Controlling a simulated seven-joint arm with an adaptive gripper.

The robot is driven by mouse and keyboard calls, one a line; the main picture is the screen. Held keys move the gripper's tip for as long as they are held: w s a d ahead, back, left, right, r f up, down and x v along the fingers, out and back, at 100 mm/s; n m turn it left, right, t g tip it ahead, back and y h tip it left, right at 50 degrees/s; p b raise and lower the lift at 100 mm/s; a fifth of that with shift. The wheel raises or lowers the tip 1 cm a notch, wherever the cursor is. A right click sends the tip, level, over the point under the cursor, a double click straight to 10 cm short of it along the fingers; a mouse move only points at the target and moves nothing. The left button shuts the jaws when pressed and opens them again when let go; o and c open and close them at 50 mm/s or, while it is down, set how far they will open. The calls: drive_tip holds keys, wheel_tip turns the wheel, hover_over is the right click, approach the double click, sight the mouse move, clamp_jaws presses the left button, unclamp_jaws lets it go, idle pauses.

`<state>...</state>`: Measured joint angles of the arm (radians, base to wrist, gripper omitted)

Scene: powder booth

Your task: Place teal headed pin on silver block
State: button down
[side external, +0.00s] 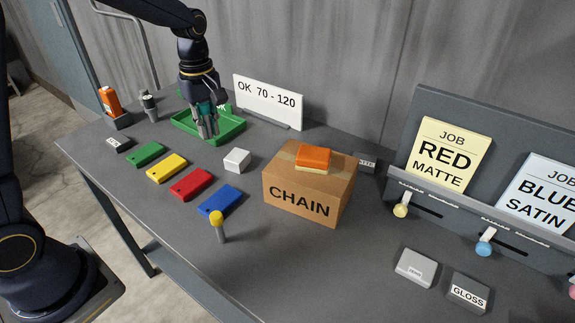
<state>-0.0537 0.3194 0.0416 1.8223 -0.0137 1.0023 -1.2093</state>
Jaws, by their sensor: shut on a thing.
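My gripper (208,134) points down over the green tray (236,133) at the back left of the table. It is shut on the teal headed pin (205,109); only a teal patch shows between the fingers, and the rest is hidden. I cannot tell whether the pin touches the tray. A light silver-grey block (416,266) with a small unreadable label lies flat at the front right, far from my gripper. Its top is bare.
A cardboard CHAIN box (307,190) with an orange block (313,157) on top stands mid-table. A white cube (237,160), several coloured plates (191,184) and a yellow-headed pin (217,221) stand left of it. A GLOSS block (467,290) lies beside the silver block.

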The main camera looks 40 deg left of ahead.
hover_over(237, 156)
wheel_tip(237, 156, down, 7)
drive_tip(key=shift+w+a+f, duration=0.1)
drive_tip(key=shift+f, duration=1.45)
drive_tip(key=shift+f, duration=0.1)
drive_tip(key=shift+f, duration=0.1)
drive_tip(key=c, duration=1.2)
unclamp_jaws()
drive_tip(key=shift+o, duration=0.2)
